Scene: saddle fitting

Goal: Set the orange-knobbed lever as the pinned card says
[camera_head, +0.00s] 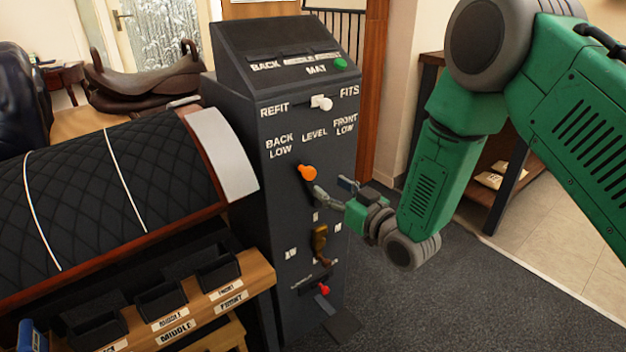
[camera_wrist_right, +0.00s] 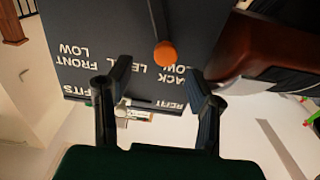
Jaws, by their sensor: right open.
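The orange-knobbed lever (camera_head: 307,172) is on the front of the dark console (camera_head: 265,190), below the labels BACK LOW, LEVEL and FRONT LOW. It leans up and left, its knob under the gap between BACK LOW and LEVEL. My right gripper (camera_head: 334,187) is open, just right of and below the knob. In the right wrist view the knob (camera_wrist_right: 165,54) lies between the spread fingers (camera_wrist_right: 160,82), a little beyond their tips and apparently not held. The card's writing cannot be read in either view. My left gripper is out of view.
A white REFIT/FITS switch (camera_head: 321,103) and a green button (camera_head: 340,63) are above the lever. A brass handle (camera_head: 319,243) and a red knob (camera_head: 323,289) are below. A quilted black saddle form (camera_head: 90,190) and labelled trays (camera_head: 160,295) stand left. Carpet is clear at right.

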